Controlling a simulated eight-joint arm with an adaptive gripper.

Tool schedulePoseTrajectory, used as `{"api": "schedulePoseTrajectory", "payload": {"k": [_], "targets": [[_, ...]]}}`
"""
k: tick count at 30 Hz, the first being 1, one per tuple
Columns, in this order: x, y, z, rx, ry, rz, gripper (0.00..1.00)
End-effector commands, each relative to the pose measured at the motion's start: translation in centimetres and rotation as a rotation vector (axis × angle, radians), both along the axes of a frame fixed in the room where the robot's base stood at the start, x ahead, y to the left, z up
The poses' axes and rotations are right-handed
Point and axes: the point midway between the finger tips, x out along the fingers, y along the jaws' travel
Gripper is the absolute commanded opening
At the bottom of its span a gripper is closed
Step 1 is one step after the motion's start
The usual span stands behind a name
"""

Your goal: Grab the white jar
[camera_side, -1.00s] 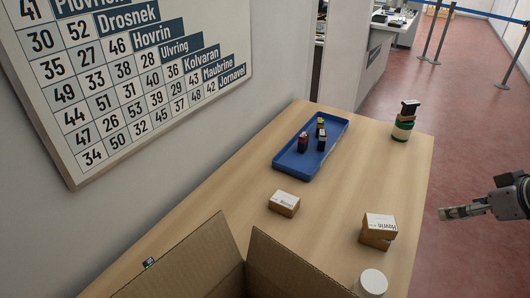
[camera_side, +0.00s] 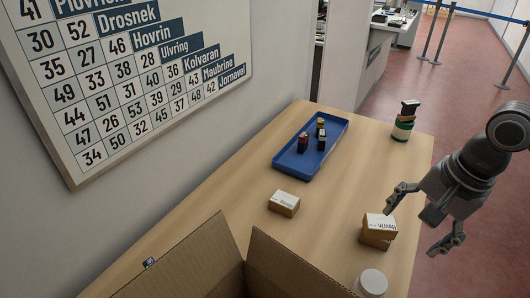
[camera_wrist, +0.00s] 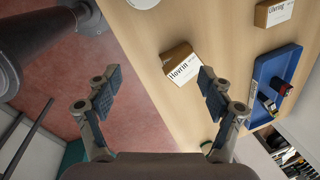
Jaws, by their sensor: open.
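The white jar (camera_side: 371,282) stands at the near right of the counter, its round lid facing up and its lower part cut off by the frame and the carton. In the wrist view only a piece of it (camera_wrist: 143,2) shows at the top edge. My gripper (camera_side: 414,224) is open and empty, with fingers spread wide. In the side view it appears above and to the right of the jar, near the counter's right edge. In the wrist view my gripper (camera_wrist: 160,78) has floor and counter edge between its fingers.
A brown carton labelled Hovrin (camera_side: 376,231) lies close to my fingers. Another small carton (camera_side: 284,203) and a blue tray (camera_side: 290,166) with small items lie farther left. An open cardboard box (camera_side: 286,269) fills the front.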

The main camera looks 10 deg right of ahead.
Motion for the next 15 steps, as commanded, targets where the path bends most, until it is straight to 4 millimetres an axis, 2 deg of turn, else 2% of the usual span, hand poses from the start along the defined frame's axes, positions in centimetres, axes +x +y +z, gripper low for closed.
{"api": "schedulePoseTrajectory", "payload": {"k": [1,6,10,15], "targets": [[-0.3,1.2,0.2,0.004,0.032,-0.062,0.81],[-1.6,4.2,0.5,-0.004,0.130,-0.302,0.81],[-2.5,5.8,0.6,-0.024,0.175,-0.448,0.81],[-3.1,6.9,0.7,-0.040,0.201,-0.550,0.81]]}}
